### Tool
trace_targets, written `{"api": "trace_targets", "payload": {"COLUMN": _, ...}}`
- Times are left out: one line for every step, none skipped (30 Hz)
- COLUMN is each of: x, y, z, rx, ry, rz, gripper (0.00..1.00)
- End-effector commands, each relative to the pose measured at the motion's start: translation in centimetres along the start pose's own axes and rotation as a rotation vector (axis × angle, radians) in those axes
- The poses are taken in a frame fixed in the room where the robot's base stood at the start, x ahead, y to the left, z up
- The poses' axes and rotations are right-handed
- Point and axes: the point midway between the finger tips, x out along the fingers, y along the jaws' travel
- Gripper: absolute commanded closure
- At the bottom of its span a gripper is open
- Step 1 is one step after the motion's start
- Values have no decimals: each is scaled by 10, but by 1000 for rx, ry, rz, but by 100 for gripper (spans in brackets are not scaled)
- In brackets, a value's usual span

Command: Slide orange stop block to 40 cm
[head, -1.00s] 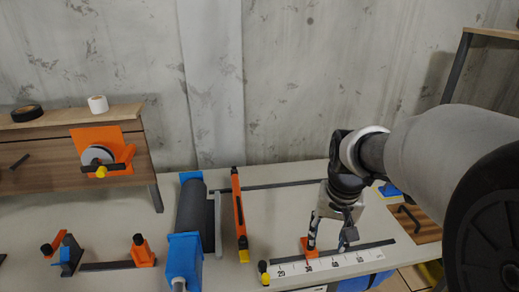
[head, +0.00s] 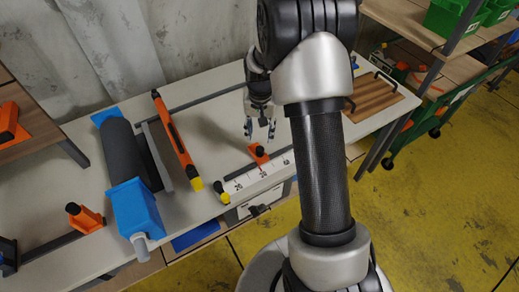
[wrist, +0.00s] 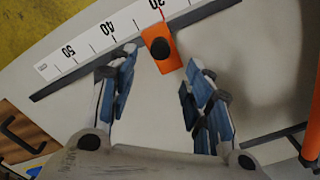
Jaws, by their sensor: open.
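The orange stop block (head: 259,154) with a black knob sits at the back edge of the white ruler (head: 250,179). In the wrist view the block (wrist: 160,55) stands beside the ruler (wrist: 100,40), close to the 30 mark and short of 40. A red line on the ruler shows at the block. My gripper (head: 260,131) is open and empty, pointing down just above and behind the block. In the wrist view its two fingertips (wrist: 162,60) are spread to either side of the block, apparently not touching it.
A dark rail (wrist: 70,85) runs along the ruler. A long orange bar (head: 176,140) with a yellow end and a blue-ended roller (head: 130,170) lie to the left. A wooden board (head: 373,95) with handles is at the right. The bench behind the gripper is mostly clear.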

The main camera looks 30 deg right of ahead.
Motion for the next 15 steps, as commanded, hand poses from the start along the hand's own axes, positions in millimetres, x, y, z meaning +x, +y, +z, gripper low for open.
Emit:
{"api": "trace_targets", "payload": {"x": 15, "y": 0, "z": 1, "rx": 0, "ry": -4, "rz": 1, "gripper": 54}}
{"api": "trace_targets", "payload": {"x": 22, "y": 0, "z": 1, "rx": 0, "ry": -4, "rz": 1, "gripper": 54}}
{"api": "trace_targets", "payload": {"x": 30, "y": 0, "z": 1, "rx": 0, "ry": -3, "rz": 1, "gripper": 54}}
{"api": "trace_targets", "payload": {"x": 37, "y": 0, "z": 1, "rx": 0, "ry": -4, "rz": 1, "gripper": 54}}
{"api": "trace_targets", "payload": {"x": 43, "y": 0, "z": 1, "rx": -1, "ry": -3, "rz": 1, "gripper": 54}}
{"api": "trace_targets", "payload": {"x": 51, "y": 0, "z": 1, "rx": -1, "ry": -3, "rz": 1, "gripper": 54}}
{"api": "trace_targets", "payload": {"x": 56, "y": 0, "z": 1, "rx": -1, "ry": -3, "rz": 1, "gripper": 54}}
{"api": "trace_targets", "payload": {"x": 61, "y": 0, "z": 1, "rx": -1, "ry": -3, "rz": 1, "gripper": 54}}
{"api": "trace_targets", "payload": {"x": 67, "y": 0, "z": 1, "rx": -1, "ry": -2, "rz": 1, "gripper": 54}}
{"api": "trace_targets", "payload": {"x": 71, "y": 0, "z": 1, "rx": -1, "ry": -2, "rz": 1, "gripper": 54}}
{"api": "trace_targets", "payload": {"x": 75, "y": 0, "z": 1, "rx": -1, "ry": -2, "rz": 1, "gripper": 54}}
{"api": "trace_targets", "payload": {"x": 79, "y": 0, "z": 0, "rx": -1, "ry": -2, "rz": 1, "gripper": 54}}
{"api": "trace_targets", "payload": {"x": 82, "y": 0, "z": 0, "rx": -1, "ry": -1, "rz": 0, "gripper": 54}}
{"api": "trace_targets", "payload": {"x": 84, "y": 0, "z": 0, "rx": -1, "ry": -1, "rz": 0, "gripper": 54}}
{"api": "trace_targets", "payload": {"x": 86, "y": 0, "z": 0, "rx": -1, "ry": -1, "rz": 0, "gripper": 54}}
